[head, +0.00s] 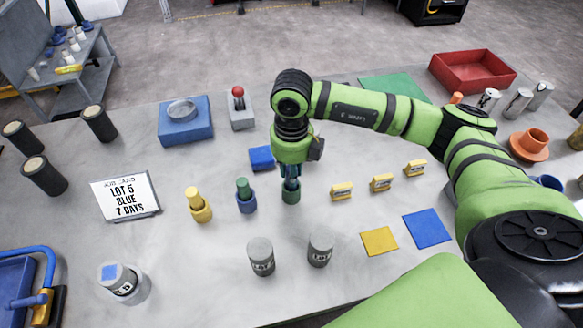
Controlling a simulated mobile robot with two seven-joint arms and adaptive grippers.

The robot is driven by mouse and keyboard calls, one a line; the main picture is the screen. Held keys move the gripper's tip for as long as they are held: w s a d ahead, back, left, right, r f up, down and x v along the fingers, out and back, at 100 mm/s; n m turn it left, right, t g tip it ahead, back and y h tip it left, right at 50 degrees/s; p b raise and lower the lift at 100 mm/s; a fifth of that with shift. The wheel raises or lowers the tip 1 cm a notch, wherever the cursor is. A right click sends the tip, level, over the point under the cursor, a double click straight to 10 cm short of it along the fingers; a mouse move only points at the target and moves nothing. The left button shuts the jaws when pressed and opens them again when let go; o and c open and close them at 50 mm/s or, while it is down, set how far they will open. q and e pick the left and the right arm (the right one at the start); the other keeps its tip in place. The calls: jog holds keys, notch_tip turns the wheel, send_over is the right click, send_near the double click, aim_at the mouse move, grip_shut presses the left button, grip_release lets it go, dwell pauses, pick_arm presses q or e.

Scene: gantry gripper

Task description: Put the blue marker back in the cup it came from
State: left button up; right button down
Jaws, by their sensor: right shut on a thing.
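My right gripper (291,178) points straight down over the green cup (291,196), its fingers at the cup's mouth. It is shut on a slim bluish thing, which I take for the blue marker; the fingers mostly hide it. I cannot tell how far it is inside the green cup. To the left, the blue cup (246,204) holds a green marker (243,186) upright. Further left, the yellow cup (201,211) holds a yellow marker (193,196). My left gripper is not in view.
A blue block (262,157) lies just left of my right gripper. Small yellow blocks (342,191) stand to the right, and two grey cylinders (261,257) in front. Yellow (379,241) and blue (427,228) squares lie front right.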

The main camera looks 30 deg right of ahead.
jog(key=shift+f, duration=0.6)
jog(key=c, duration=1.4)
grip_release()
jog(key=shift+f, duration=0.1)
jog(key=o, duration=0.4)
jog(key=shift+c, duration=0.2)
jog(key=shift+r, duration=0.35)
notch_tip(320, 180, up, 11)
jog(key=b, duration=0.4)
jog(key=shift+f, duration=0.2)
jog(key=shift+r, duration=0.6)
